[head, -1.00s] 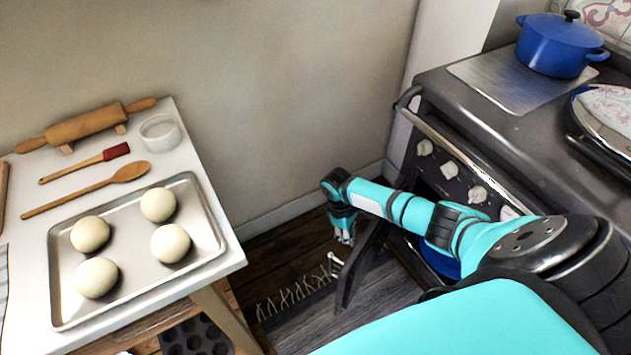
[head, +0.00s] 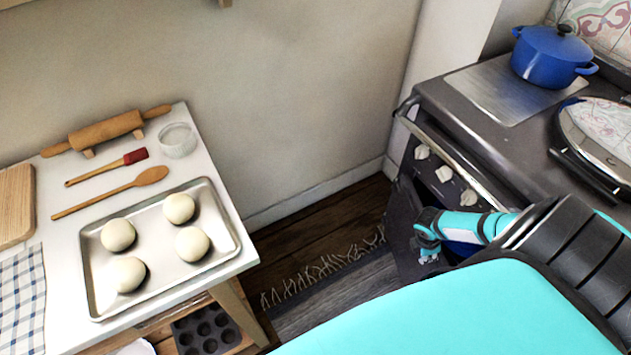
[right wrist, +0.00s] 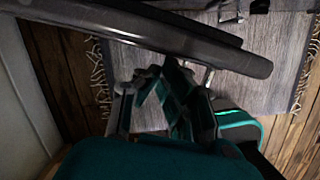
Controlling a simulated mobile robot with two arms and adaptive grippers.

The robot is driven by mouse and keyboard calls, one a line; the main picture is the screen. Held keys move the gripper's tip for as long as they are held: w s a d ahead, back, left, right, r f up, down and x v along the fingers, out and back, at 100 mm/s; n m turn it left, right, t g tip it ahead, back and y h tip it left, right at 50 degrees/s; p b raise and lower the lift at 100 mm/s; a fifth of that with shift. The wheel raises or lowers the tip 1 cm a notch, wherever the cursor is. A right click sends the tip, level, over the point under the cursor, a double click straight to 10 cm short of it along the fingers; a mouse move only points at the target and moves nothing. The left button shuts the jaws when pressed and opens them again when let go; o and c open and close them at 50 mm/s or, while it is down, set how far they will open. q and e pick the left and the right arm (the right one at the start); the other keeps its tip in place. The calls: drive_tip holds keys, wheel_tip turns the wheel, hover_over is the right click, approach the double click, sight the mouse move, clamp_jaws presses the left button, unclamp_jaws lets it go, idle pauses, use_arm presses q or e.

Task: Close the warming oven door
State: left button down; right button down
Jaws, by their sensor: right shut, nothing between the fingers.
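The warming oven door (head: 402,228) is a dark panel low on the front of the dark stove (head: 480,185). It stands partly open, swung out at the stove's left end. My right gripper (head: 428,256) is shut and empty, overlapping the door panel in the head view; I cannot tell whether it touches. My arm hides much of the opening, where a bit of something blue (head: 462,248) shows. In the right wrist view my gripper (right wrist: 150,76) is over the rug, below a dark bar (right wrist: 190,42). My left gripper is out of view.
A pale rail (head: 455,150) and white knobs (head: 443,173) line the stove front above the door. A blue pot (head: 548,58) stands on top. A white table (head: 75,225) with a dough tray (head: 100,300) is at left. Rug (head: 335,292) and wooden floor (head: 300,240) lie between.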

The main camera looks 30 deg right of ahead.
drive_tip(key=shift+s+d, duration=0.35)
drive_tip(key=shift+d, duration=0.4)
drive_tip(key=shift+s+d, duration=0.35)
drive_tip(key=shift+d, duration=0.4)
